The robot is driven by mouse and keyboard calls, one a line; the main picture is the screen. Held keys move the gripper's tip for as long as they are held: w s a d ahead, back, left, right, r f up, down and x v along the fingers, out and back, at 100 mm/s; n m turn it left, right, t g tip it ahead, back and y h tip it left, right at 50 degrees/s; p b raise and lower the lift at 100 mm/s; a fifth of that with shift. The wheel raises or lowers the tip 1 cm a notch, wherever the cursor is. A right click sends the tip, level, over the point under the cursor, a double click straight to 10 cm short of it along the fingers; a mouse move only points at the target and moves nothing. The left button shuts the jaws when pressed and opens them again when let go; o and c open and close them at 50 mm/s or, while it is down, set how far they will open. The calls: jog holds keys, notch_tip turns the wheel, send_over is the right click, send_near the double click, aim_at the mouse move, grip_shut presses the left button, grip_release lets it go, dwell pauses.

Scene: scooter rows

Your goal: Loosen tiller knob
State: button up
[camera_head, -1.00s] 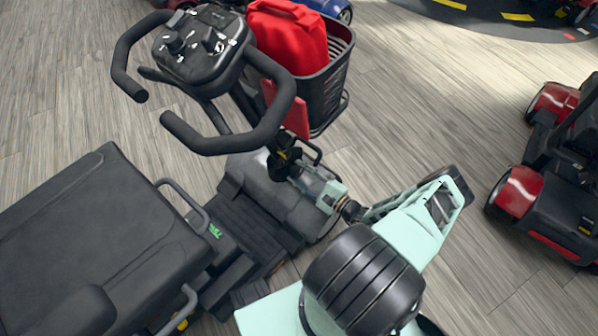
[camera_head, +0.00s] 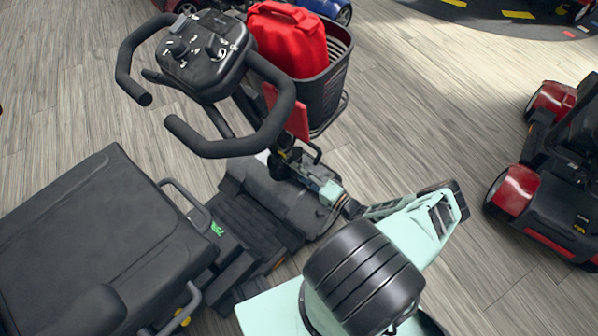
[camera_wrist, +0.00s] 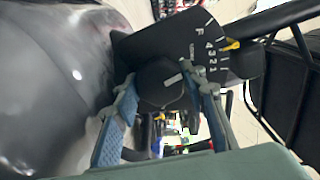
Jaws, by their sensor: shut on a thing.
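The tiller knob (camera_wrist: 160,84) is a dark round knob with a pale line on its face, in the middle of the wrist view. It sits on a dark plate (camera_wrist: 150,45) with a white numbered scale and a yellow pointer (camera_wrist: 231,45). My gripper (camera_wrist: 162,90) has a blue-padded finger on each side of the knob and is shut on it. In the head view my gripper (camera_head: 287,160) is at the tiller column, below the handlebar (camera_head: 225,147). The knob is too hidden to make out there.
A black basket (camera_head: 325,95) holding a red container (camera_head: 288,40) hangs on the tiller's front. The scooter's dark seat (camera_head: 90,230) is at lower left. A red and black scooter (camera_head: 550,205) stands at right.

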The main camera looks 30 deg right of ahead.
jog(key=shift+d+n, duration=0.1)
jog(key=shift+n, duration=0.4)
jog(key=o, duration=1.2)
jog(key=v, duration=0.7)
jog(key=shift+s+d, duration=0.1)
jog(key=shift+s, duration=0.2)
